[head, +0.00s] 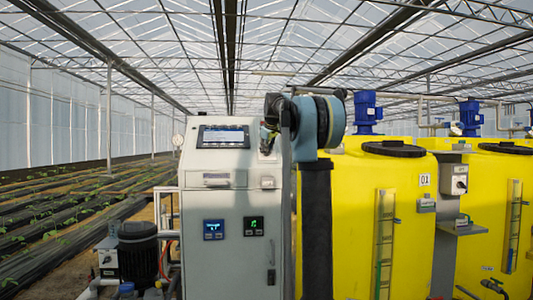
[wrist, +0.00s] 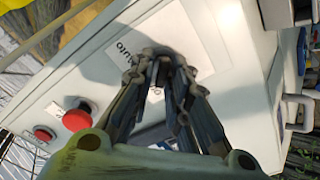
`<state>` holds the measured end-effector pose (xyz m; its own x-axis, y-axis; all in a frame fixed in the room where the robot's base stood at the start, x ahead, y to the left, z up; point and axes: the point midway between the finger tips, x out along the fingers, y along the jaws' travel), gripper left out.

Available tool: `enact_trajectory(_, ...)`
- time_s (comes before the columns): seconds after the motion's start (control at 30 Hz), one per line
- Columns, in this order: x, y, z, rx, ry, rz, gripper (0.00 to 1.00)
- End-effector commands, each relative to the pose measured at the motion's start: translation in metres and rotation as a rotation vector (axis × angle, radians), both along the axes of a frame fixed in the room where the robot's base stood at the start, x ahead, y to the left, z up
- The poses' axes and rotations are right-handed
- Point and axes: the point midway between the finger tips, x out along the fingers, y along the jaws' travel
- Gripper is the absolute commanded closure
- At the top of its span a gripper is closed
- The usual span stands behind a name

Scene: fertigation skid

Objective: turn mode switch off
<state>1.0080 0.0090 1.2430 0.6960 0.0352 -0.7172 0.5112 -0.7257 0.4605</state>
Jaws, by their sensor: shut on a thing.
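In the wrist view my gripper (wrist: 163,62) reaches onto a pale panel (wrist: 110,75). Its two fingers come together over a white label (wrist: 185,30) with dark lettering that looks like AUTO. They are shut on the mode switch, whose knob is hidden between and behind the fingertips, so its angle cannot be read. In the head view my gripper (head: 267,140) is small and dark at the upper right of the grey control cabinet (head: 225,190), partly covered by my arm.
Two red buttons, one larger (wrist: 76,118) and one smaller (wrist: 43,133), sit left of the fingers in the wrist view. The cabinet has a display screen (head: 223,136). Yellow tanks (head: 355,200) stand to the right, and a dark pump (head: 138,250) stands at lower left.

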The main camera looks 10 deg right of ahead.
Motion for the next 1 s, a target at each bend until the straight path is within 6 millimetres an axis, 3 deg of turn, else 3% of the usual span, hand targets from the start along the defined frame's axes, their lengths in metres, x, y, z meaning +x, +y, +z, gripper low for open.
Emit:
enact_trajectory(0.6,-0.0004,0.0002,-0.0001,-0.028,0.000,0.031,1.00)
enact_trajectory(0.63,-0.0004,0.0002,-0.0001,-0.028,0.000,0.031,0.77)
enact_trajectory(0.67,-0.0003,0.0001,0.0000,-0.028,0.000,0.031,0.72)
enact_trajectory(1.0,-0.0008,0.0001,0.0004,-0.028,0.000,0.031,0.72)
